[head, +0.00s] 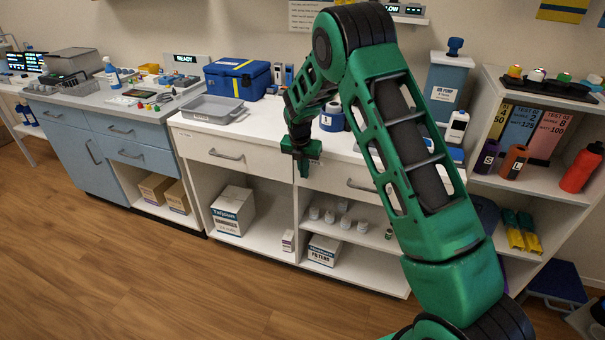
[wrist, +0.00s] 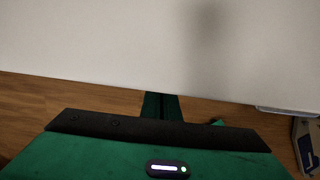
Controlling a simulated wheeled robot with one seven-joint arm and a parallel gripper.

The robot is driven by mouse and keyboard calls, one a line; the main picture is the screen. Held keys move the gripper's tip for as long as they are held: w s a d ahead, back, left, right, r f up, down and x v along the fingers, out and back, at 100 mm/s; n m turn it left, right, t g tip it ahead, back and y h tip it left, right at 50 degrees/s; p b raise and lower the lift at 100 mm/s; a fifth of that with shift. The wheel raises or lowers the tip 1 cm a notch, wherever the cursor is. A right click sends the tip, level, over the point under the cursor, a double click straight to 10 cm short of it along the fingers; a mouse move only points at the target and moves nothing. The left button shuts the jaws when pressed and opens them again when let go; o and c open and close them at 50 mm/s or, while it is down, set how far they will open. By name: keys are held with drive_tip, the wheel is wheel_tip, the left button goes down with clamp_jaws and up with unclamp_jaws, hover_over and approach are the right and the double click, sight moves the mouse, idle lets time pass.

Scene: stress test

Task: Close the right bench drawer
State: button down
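The white bench (head: 262,190) has two drawers. The right bench drawer (head: 327,173) has a grey bar handle (head: 361,186) and is partly hidden behind my arm. It looks about flush with the bench front, but I cannot tell if a small gap is left. My gripper (head: 302,163) points down at the drawer's left end, close to the bench's front edge. Whether it touches the drawer is unclear. In the wrist view a plain white surface fills the top, and a green finger (wrist: 160,106) shows below it. The finger opening is not clear.
The left bench drawer (head: 215,148) looks shut. The benchtop holds a grey tray (head: 213,108), a blue cooler box (head: 237,79) and a blue-and-white roll (head: 332,117). Open shelves below hold boxes (head: 233,210) and small cups. The wooden floor (head: 150,270) in front is clear.

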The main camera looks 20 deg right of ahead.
drive_tip(key=shift+w+d+r, duration=0.25)
drive_tip(key=shift+w+d, duration=0.15)
drive_tip(key=shift+d, duration=0.15)
drive_tip(key=s+a+r, duration=0.5)
drive_tip(key=s+r, duration=0.1)
drive_tip(key=r, duration=0.3)
drive_tip(key=s+d+r+m+g, duration=0.1)
drive_tip(key=s+d+r+m, duration=0.6)
drive_tip(key=s, duration=0.4)
drive_tip(key=s+d+r+m, duration=0.4)
drive_tip(key=s+d+m, duration=0.4)
drive_tip(key=s+m, duration=0.2)
drive_tip(key=s+d+m+g+y, duration=0.1)
drive_tip(key=s+d+m, duration=0.1)
drive_tip(key=s+m, duration=1.5)
drive_tip(key=s, duration=1)
drive_tip(key=shift+s+m+y, duration=0.3)
drive_tip(key=shift+m+y, duration=0.1)
